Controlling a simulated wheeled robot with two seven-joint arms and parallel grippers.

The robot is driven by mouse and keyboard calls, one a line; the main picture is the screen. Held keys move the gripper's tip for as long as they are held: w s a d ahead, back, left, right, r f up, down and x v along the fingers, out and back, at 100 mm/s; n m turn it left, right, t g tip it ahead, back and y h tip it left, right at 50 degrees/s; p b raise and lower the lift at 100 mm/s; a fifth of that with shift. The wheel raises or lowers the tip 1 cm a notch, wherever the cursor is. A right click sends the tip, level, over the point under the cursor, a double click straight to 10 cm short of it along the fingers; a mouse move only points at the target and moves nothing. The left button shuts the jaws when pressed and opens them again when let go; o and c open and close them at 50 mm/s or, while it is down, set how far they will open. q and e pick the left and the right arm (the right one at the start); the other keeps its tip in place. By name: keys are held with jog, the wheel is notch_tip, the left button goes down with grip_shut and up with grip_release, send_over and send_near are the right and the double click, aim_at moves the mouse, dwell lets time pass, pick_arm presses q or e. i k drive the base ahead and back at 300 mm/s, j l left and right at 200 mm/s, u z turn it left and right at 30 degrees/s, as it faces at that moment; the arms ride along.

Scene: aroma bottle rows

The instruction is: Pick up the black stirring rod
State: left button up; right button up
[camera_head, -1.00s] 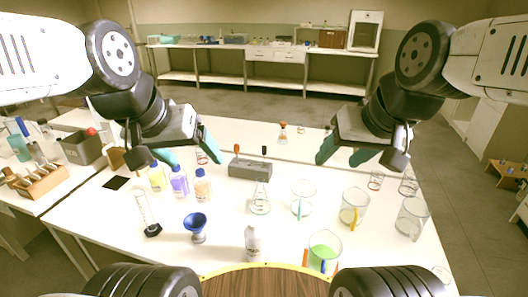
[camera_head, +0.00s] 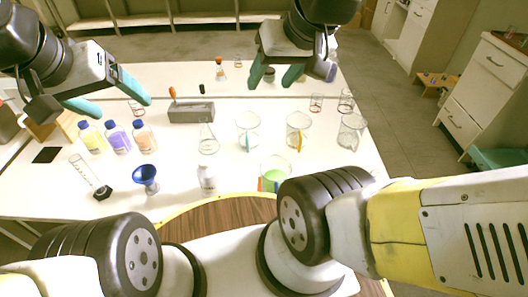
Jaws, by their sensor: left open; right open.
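A grey block holder (camera_head: 191,113) stands on the white table in the middle left of the view. A black-topped rod (camera_head: 202,90) stands upright in its right part, and an orange-topped one (camera_head: 172,93) in its left part. Only their upper ends show. My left gripper (camera_head: 122,104) is open and empty, above the table to the left of the holder. My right gripper (camera_head: 271,82) is open and empty, to the right of the holder and apart from it.
Bottles (camera_head: 118,138) with blue caps stand left of the holder. A flask (camera_head: 208,140) and beakers (camera_head: 298,131) stand in front and to the right. A blue funnel (camera_head: 146,177), a cylinder (camera_head: 92,178) and a white bottle (camera_head: 207,179) are nearer.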

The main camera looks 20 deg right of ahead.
aim_at(201, 87)
jog(key=j, duration=0.3)
jog(key=j+z, duration=0.85)
jog(key=l+z, duration=0.1)
jog(key=z, duration=0.6)
